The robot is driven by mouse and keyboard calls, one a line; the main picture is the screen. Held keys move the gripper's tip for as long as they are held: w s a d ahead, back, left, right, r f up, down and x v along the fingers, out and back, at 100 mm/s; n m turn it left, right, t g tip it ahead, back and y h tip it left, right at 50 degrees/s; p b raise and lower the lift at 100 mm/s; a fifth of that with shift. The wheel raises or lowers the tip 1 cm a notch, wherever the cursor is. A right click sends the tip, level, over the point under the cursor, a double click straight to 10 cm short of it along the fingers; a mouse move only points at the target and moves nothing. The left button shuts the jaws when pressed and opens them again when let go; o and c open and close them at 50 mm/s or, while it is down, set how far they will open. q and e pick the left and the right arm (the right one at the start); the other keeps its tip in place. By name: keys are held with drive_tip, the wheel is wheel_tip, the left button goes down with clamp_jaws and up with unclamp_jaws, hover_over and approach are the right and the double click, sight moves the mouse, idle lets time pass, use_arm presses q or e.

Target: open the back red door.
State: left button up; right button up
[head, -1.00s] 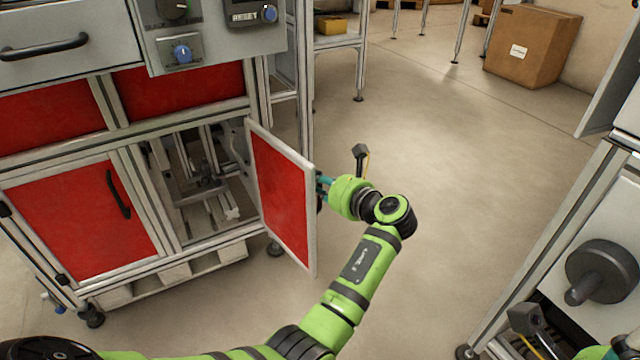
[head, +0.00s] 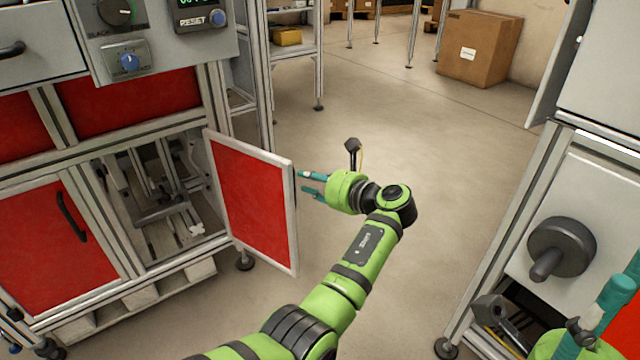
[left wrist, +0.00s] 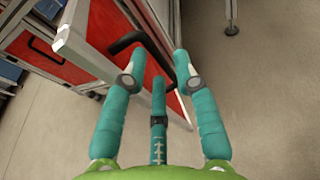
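The red door (head: 255,195) with a grey frame stands swung wide open from the left cabinet, its red panel facing my head camera. Its black handle (left wrist: 143,42) shows in the left wrist view, just beyond my fingertips; in the head view it is mostly hidden behind the door's edge. My left gripper (head: 308,183) is just right of the door's free edge, with its teal fingers spread and nothing held. In the left wrist view its fingers (left wrist: 160,68) are apart near the handle; I cannot tell if one touches it. My right gripper (head: 612,300) is partly in view at the lower right.
The open compartment (head: 160,195) holds metal framework. A shut red door (head: 50,230) is left of it. A grey machine with a black crank wheel (head: 560,247) stands at the right. A cardboard box (head: 480,48) is at the back. The floor between is clear.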

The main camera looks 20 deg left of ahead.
use_arm(q)
drive_tip(key=shift+w+d+f+b, duration=0.1)
drive_tip(key=shift+w+d+b, duration=0.35)
drive_tip(key=shift+d, duration=0.25)
drive_tip(key=shift+p, duration=0.8)
